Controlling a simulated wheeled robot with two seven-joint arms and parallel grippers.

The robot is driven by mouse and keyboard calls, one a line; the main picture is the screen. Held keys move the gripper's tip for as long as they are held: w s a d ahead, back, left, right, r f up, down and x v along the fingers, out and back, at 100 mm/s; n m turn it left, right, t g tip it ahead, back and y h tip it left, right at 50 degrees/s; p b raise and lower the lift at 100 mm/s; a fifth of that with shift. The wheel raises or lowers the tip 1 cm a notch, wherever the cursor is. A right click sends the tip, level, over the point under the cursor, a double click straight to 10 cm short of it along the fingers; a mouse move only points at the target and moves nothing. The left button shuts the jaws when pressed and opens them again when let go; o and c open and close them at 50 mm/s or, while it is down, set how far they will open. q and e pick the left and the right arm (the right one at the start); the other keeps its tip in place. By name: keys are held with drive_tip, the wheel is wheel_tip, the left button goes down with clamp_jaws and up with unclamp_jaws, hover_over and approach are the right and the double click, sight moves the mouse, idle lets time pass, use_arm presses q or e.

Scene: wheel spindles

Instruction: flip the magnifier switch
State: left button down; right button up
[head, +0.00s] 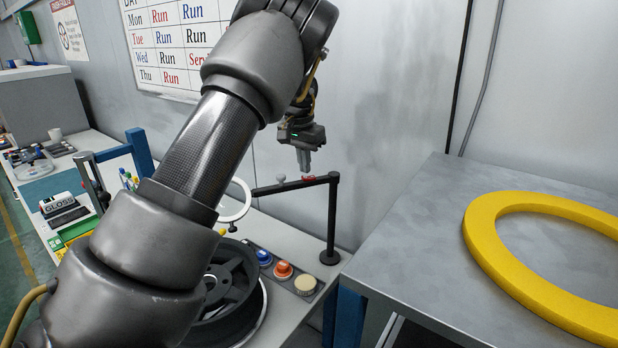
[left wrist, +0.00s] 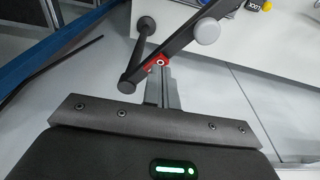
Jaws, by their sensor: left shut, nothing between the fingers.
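The magnifier (head: 238,203) shows in the head view as a pale ring on a dark arm with an upright post at its right end. A small red switch (head: 309,178) sits on top of the dark arm near the post. It also shows in the left wrist view (left wrist: 155,61), just past the fingertips. My left gripper (head: 304,168) is shut and empty, pointing down right above the switch. In the left wrist view its fingers (left wrist: 162,75) reach the red switch; I cannot tell whether they touch it. My right gripper is not in view.
A control strip with blue, orange and cream buttons (head: 283,270) lies below the magnifier arm, beside a dark wheel (head: 228,285). A grey table (head: 430,240) with a yellow ring (head: 490,245) stands at the right. A wall rises close behind the post.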

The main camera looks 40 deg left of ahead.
sight(304, 177)
use_arm(q)
drive_tip(key=shift+f+b, duration=0.55)
drive_tip(key=shift+f, duration=0.2)
drive_tip(key=shift+r, duration=0.15)
wheel_tip(304, 177, up, 2)
drive_tip(key=shift+r+p, duration=0.1)
drive_tip(key=shift+p, duration=0.7)
drive_tip(key=shift+r+p, duration=1.55)
drive_tip(key=shift+r, duration=0.8)
drive_tip(key=shift+a+f, duration=0.1)
